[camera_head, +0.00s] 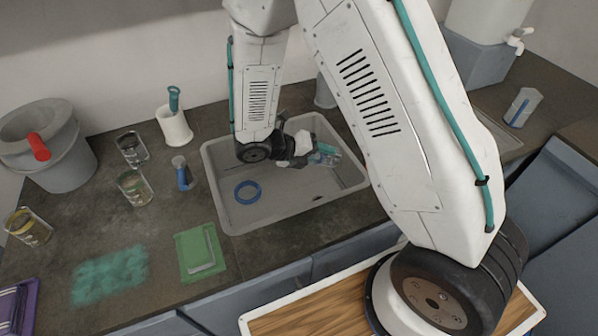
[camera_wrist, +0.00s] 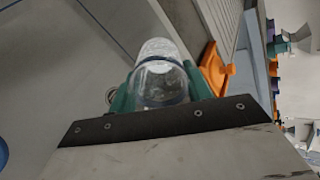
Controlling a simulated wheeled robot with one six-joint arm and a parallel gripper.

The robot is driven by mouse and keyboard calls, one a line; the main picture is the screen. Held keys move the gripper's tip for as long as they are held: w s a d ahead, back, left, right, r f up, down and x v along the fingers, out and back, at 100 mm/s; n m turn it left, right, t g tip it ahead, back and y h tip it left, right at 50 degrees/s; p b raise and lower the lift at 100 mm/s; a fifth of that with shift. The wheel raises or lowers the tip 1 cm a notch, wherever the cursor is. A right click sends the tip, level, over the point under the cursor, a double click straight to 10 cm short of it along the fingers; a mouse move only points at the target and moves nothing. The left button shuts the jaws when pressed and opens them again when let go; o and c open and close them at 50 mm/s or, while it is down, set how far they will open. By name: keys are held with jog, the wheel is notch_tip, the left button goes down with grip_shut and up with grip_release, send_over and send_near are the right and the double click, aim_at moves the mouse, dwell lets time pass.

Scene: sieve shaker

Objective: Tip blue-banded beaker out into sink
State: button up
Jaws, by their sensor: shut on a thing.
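My gripper (camera_head: 312,154) is over the right part of the grey sink (camera_head: 228,217). It is shut on a clear beaker (camera_head: 327,156), which looks tilted well over toward its side. In the wrist view the beaker (camera_wrist: 160,82) sits between the teal finger pads, with a dark blue band around it. A whitish, speckled area shows at its far end; I cannot tell whether it is contents or the surface behind. The sink floor is beneath the beaker, and a round drain (camera_wrist: 110,95) shows beside the left pad.
A blue ring (camera_head: 247,192) lies in the sink. Left of the sink stand a small bottle (camera_head: 183,173), several banded beakers including a green-banded one (camera_head: 134,187), a brush holder (camera_head: 174,127) and a grey bucket (camera_head: 55,150). A green cloth (camera_head: 190,247) and teal patch (camera_head: 110,273) lie in front.

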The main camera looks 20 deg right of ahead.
jog(key=shift+a+r+h+p, duration=0.2)
jog(key=shift+h+p, duration=0.1)
jog(key=shift+h, duration=0.5)
jog(key=shift+a+r+h+p, duration=0.1)
jog(key=shift+r+h+p, duration=0.15)
jog(key=shift+h, duration=0.55)
dwell(0.7)
jog(key=shift+a+r+h, duration=0.15)
jog(key=shift+a+h, duration=0.5)
jog(key=shift+h, duration=0.15)
dwell(0.6)
jog(key=shift+a+r+h+p, duration=0.25)
jog(key=shift+h+p, duration=0.1)
jog(key=shift+h, duration=0.65)
dwell(0.5)
